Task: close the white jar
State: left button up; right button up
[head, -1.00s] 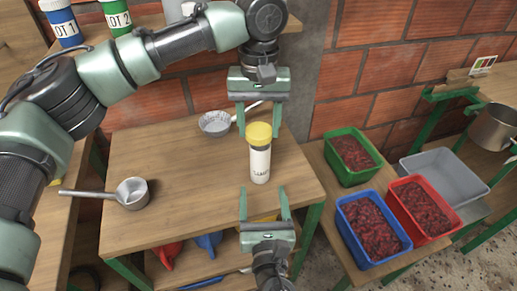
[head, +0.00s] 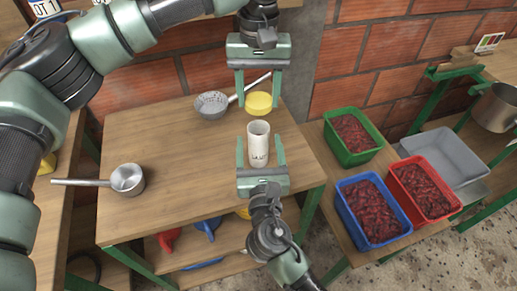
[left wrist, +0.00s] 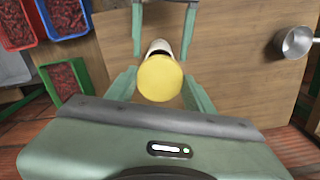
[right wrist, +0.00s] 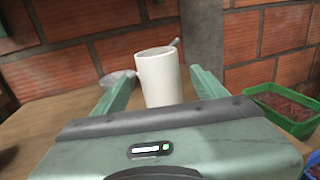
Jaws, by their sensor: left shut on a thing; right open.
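The white jar (head: 258,150) stands upright and uncovered on the wooden table, its open mouth facing up. The round yellow lid (head: 258,104) is off the jar, just above and beyond its mouth in the head view. My left gripper (head: 259,97) points down and is shut on the lid, which also shows in the left wrist view (left wrist: 160,77). My right gripper (head: 260,141) is open, with one finger on each side of the jar and gaps visible. The jar fills the middle of the right wrist view (right wrist: 159,80).
A metal strainer (head: 212,104) lies behind the jar, and a small saucepan (head: 127,179) sits at the table's left. Green (head: 369,157), blue (head: 352,231) and red (head: 440,215) crates of red fruit stand right. The table's middle left is clear.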

aim_at(258, 130)
pick_arm(q)
jog(key=shift+w, duration=0.1)
pick_arm(e)
jog(key=w, duration=0.6)
jog(key=shift+w+a, duration=0.25)
jog(key=shift+w, duration=0.05)
grip_shut()
pick_arm(q)
jog(key=shift+f, duration=2.5)
